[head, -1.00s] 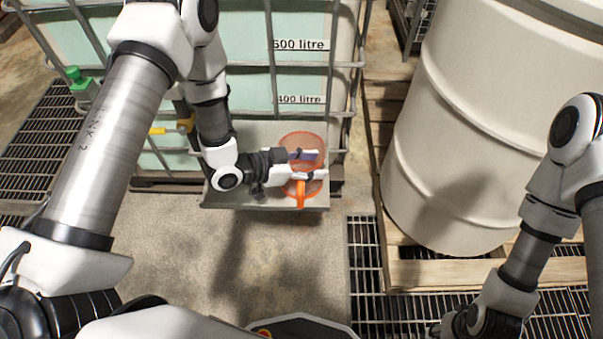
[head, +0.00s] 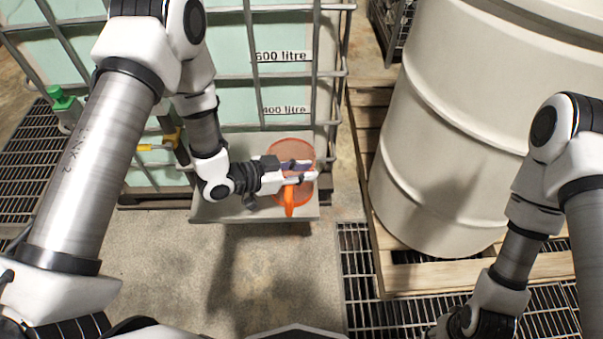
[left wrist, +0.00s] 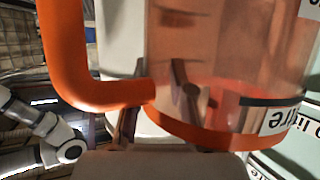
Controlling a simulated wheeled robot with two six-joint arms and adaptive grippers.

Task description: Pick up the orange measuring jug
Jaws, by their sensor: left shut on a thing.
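The orange measuring jug (head: 283,149) is see-through, with a solid orange handle (head: 289,204) toward me. It is at the right end of a grey metal tray (head: 225,209) in front of the caged tank. My left gripper (head: 306,170) reaches in from the left and is shut on the jug. In the left wrist view the jug's clear body (left wrist: 230,45) and thick handle (left wrist: 65,50) fill much of the picture, with the gripper fingers (left wrist: 155,108) at its orange edge. I cannot tell whether the jug still touches the tray. My right gripper is out of view.
The caged tank (head: 235,65) with litre marks stands behind the tray. A large cream drum (head: 450,130) stands on a wooden pallet (head: 430,278) at the right. Concrete floor (head: 270,270) in front is clear.

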